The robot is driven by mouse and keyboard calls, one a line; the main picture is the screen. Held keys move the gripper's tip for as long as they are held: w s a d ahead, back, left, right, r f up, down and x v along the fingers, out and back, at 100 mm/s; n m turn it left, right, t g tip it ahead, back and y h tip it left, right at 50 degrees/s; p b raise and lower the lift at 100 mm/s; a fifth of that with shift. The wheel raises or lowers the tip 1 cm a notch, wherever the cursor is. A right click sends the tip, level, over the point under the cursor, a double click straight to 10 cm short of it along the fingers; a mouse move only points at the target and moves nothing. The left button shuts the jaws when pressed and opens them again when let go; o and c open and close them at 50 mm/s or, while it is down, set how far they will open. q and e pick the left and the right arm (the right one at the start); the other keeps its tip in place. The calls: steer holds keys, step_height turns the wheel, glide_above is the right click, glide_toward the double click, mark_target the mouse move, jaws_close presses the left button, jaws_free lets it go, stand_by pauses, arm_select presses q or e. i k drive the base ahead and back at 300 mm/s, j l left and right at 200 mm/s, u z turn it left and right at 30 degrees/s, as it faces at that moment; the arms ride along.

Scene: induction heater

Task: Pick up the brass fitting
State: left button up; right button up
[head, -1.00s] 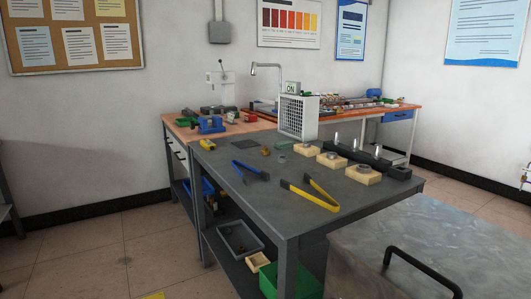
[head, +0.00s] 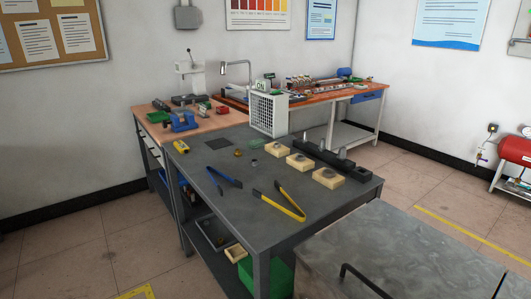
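A small brass-coloured piece (head: 238,153), which looks like the brass fitting, sits on the dark grey table (head: 225,225) behind the blue tongs (head: 224,178). It is too small here to make out its shape. Neither of my grippers is in view, so I cannot see what they hold.
Yellow tongs (head: 280,203) lie near the table's front. Wooden blocks (head: 328,178) with metal pieces and a dark bar (head: 320,153) line the right side. A white grilled unit (head: 268,115) stands behind. A grey metal surface with a black handle (head: 365,278) is at lower right.

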mark_target(238, 154)
steer(key=i+j+z, duration=0.25)
steer(key=z, duration=0.2)
steer(key=i+j+z, duration=0.2)
steer(key=j+z, duration=0.25)
